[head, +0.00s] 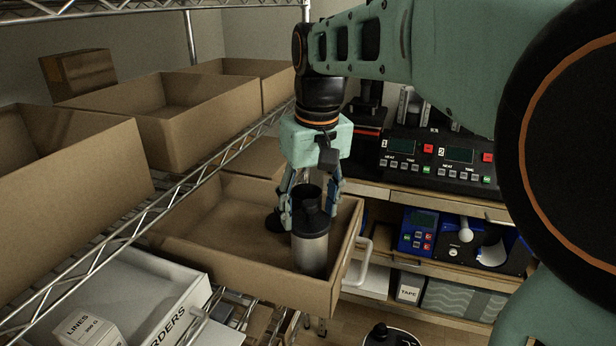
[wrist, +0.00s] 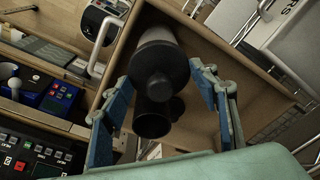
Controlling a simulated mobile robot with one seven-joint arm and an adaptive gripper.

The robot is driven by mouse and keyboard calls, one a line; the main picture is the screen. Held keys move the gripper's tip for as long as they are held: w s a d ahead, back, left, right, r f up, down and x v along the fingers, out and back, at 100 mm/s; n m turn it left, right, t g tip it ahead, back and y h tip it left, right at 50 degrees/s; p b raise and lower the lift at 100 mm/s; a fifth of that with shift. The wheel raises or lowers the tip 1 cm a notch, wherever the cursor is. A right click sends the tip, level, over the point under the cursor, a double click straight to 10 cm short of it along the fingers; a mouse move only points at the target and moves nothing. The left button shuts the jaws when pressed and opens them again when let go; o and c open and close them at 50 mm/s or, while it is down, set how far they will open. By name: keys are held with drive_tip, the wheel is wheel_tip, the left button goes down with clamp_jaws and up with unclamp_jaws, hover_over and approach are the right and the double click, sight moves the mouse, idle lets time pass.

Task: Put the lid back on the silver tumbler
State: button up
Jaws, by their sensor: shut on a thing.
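The silver tumbler (head: 310,254) stands upright inside a cardboard bin; its body also shows in the wrist view (wrist: 155,36). The black lid (head: 311,222), with a small raised knob, is at the tumbler's top, in line with it; it also shows in the wrist view (wrist: 165,66). I see no gap between lid and tumbler, but cannot tell whether it is fully seated. My gripper (head: 309,217) points down from above, with one finger on each side of the lid, shut on it; its fingers flank the lid in the wrist view (wrist: 161,75).
A dark open cylinder (wrist: 152,122) is close beside the tumbler. The cardboard bin (head: 235,265) has walls around them and free floor on the left. Wire shelving with more boxes (head: 185,120) is at the left. A control panel (head: 440,158) and bench are at the right.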

idle(0.4)
drive_tip(key=o, duration=1)
drive_tip(key=shift+o, duration=0.2)
drive_tip(key=o, duration=0.5)
drive_tip(key=shift+c, duration=0.2)
drive_tip(key=shift+r+p, duration=3.15)
drive_tip(key=shift+r, duration=0.4)
drive_tip(key=shift+c, duration=0.6)
